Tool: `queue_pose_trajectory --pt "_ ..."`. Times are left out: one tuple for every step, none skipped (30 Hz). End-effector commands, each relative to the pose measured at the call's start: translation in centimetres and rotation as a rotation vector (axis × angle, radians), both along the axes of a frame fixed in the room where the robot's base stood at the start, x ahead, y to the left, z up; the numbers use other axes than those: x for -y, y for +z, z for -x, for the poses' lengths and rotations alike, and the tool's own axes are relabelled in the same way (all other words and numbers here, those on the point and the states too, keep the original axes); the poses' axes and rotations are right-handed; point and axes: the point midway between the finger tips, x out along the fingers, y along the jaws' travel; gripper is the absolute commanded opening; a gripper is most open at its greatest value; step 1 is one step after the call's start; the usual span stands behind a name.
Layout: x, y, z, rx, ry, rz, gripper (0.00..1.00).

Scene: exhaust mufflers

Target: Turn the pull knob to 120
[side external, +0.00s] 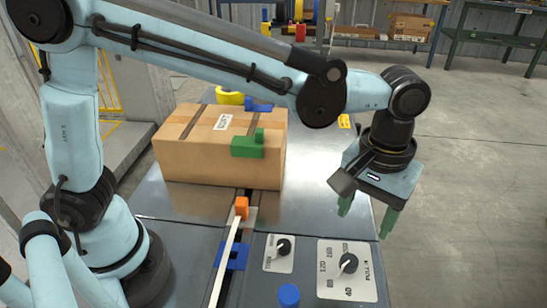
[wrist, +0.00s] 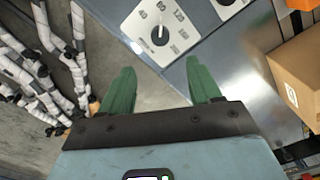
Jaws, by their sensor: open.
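The pull knob (side external: 349,263) is a black round knob on a white dial plate (side external: 362,288) marked with numbers and a word that looks like PULL. The plate lies on the grey bench at the front right. In the wrist view the pull knob (wrist: 160,36) is at the top, beyond the fingertips, and its white mark points roughly toward 80. My gripper (side external: 366,220) has green fingers spread apart, pointing down, above and to the right of the knob. It also shows in the wrist view (wrist: 159,68), with nothing between the fingers. It is not touching the knob.
A second, smaller dial with a black knob (side external: 283,247) sits left of the plate. A blue knob (side external: 289,295) is in front. An orange-tipped lever (side external: 241,208) stands left. A cardboard box (side external: 222,146) with a green block (side external: 248,144) is behind.

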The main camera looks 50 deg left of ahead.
Motion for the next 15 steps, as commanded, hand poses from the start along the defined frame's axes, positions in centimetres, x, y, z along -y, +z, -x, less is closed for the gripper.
queue_pose_trajectory --pt "0.0 -0.4 0.0 0.000 0.000 0.000 0.63" --pt "0.0 -0.7 0.0 0.000 0.001 0.000 0.63" --pt "0.0 -1.2 0.0 0.000 0.001 0.000 0.63" --pt "0.0 -1.6 0.0 0.000 0.001 0.000 0.63" --pt "-0.1 -2.0 0.0 0.000 0.001 0.000 0.63" --pt "-0.1 -2.7 0.0 0.000 0.001 0.000 0.63" --pt "0.0 -3.2 -0.1 0.000 0.001 0.000 0.63" --pt "-0.1 -3.7 0.0 0.000 0.001 0.000 0.63" --pt "-0.1 -4.4 0.0 0.000 0.001 0.000 0.63" --pt "-0.1 -4.9 0.0 0.000 0.001 0.000 0.63" --pt "-0.1 -5.4 -0.1 0.000 0.001 0.000 0.63" --pt "-0.1 -6.1 -0.1 0.000 0.001 0.000 0.63" --pt "-0.1 -6.6 -0.1 0.000 0.001 0.000 0.63" --pt "-0.1 -7.1 0.0 0.000 0.001 0.000 0.63" --pt "-0.1 -7.8 -0.1 0.000 0.001 0.000 0.63"
